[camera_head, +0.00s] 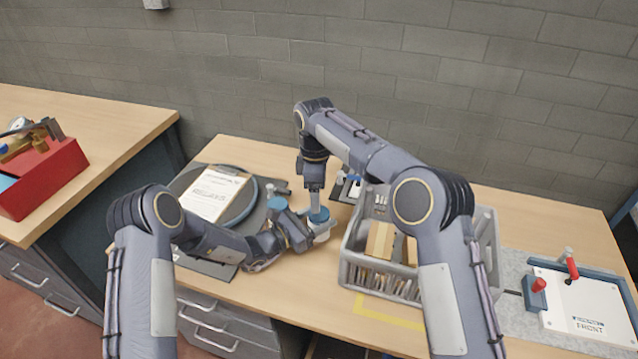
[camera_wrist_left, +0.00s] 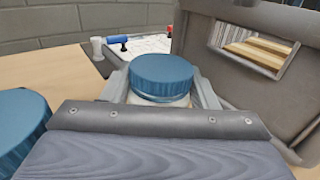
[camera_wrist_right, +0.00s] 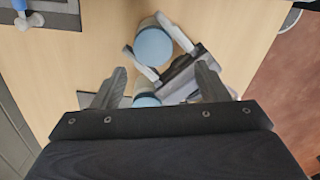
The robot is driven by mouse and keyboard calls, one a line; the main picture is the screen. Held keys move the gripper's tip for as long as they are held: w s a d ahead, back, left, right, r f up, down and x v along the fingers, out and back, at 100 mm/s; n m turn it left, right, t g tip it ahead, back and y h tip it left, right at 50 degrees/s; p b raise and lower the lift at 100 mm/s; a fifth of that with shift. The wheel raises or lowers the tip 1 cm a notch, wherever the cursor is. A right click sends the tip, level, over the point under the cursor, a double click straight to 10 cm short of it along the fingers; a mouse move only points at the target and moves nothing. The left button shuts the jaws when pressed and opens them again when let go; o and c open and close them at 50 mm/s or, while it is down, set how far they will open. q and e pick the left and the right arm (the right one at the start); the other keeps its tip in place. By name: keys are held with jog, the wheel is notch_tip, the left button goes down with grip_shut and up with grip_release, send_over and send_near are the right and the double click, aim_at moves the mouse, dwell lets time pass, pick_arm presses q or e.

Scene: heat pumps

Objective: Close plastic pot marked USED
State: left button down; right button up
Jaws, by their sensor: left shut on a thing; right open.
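A white plastic pot (camera_head: 322,233) with a blue lid (camera_head: 318,215) stands upright near the middle of the bench. My left gripper (camera_head: 324,236) is shut around its body; the lid (camera_wrist_left: 162,72) sits on top between the fingers in the left wrist view. I cannot tell how tightly it is seated. My right gripper (camera_head: 315,203) points down, open, just above this lid, which also shows in the right wrist view (camera_wrist_right: 153,46). A second blue-lidded pot (camera_head: 278,203) stands to the left, beside my left wrist. No USED marking is readable.
A grey crate (camera_head: 375,280) with cardboard and small parts stands close on the right. A white FRONT panel (camera_head: 585,310) lies at the far right. A red box (camera_head: 45,175) is on another bench.

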jog(key=n, duration=0.2)
jog(key=r+n, duration=0.1)
jog(key=n, duration=0.1)
jog(key=r+n, duration=0.1)
jog(key=n, duration=0.1)
jog(key=shift+w+d, duration=0.3)
jog(key=shift+w, duration=0.05)
jog(key=shift+f, duration=0.1)
jog(key=shift+f, duration=3.95)
jog(key=c, duration=1)
jog(key=o, duration=1.1)
jog(key=shift+r, duration=0.1)
